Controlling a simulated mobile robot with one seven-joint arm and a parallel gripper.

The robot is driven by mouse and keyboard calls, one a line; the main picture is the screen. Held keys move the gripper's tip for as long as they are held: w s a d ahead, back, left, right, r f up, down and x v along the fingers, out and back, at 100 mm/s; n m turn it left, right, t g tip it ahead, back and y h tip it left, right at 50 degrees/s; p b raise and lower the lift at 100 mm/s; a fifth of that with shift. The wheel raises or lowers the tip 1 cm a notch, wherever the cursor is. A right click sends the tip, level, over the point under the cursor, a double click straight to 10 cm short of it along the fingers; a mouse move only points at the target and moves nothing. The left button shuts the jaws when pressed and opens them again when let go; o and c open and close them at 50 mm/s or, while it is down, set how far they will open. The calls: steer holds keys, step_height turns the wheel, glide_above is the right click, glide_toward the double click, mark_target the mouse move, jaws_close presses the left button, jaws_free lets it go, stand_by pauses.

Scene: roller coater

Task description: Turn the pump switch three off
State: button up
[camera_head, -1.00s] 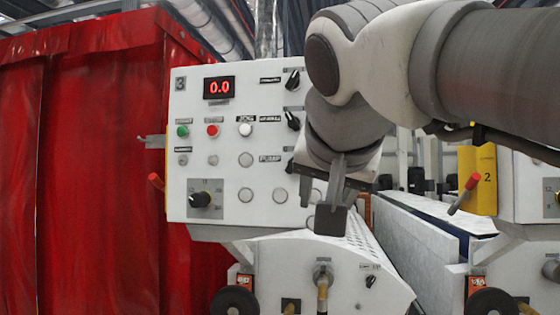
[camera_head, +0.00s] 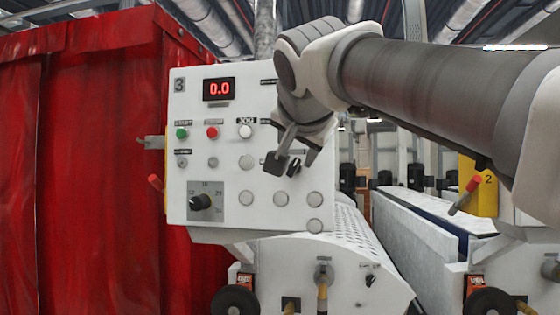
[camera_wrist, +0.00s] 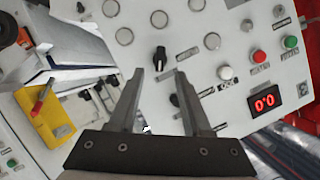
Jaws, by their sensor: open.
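The pump switch, a black rotary knob (camera_wrist: 160,58), stands out from the white control panel marked 3, beside the PUMP label (camera_wrist: 182,54). In the head view the knob (camera_head: 294,168) shows between my fingers. My gripper (camera_head: 293,161) is open and empty in front of the panel's right side. In the wrist view my gripper (camera_wrist: 160,73) has its fingertips on either side of the knob's near end, apart from it. Its on or off setting cannot be told. A second black knob (camera_wrist: 176,100) shows between the fingers, nearer the palm.
The panel (camera_head: 235,215) carries a 0.0 display (camera_head: 219,89), green (camera_head: 182,133) and red (camera_head: 212,132) buttons, a dial (camera_head: 201,202) and several round white buttons. A red curtain (camera_head: 85,170) hangs left. A yellow panel (camera_head: 479,185) stands at right.

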mark_target(294, 166)
steer(key=p+x, duration=0.1)
steer(key=x, duration=0.6)
jaws_close()
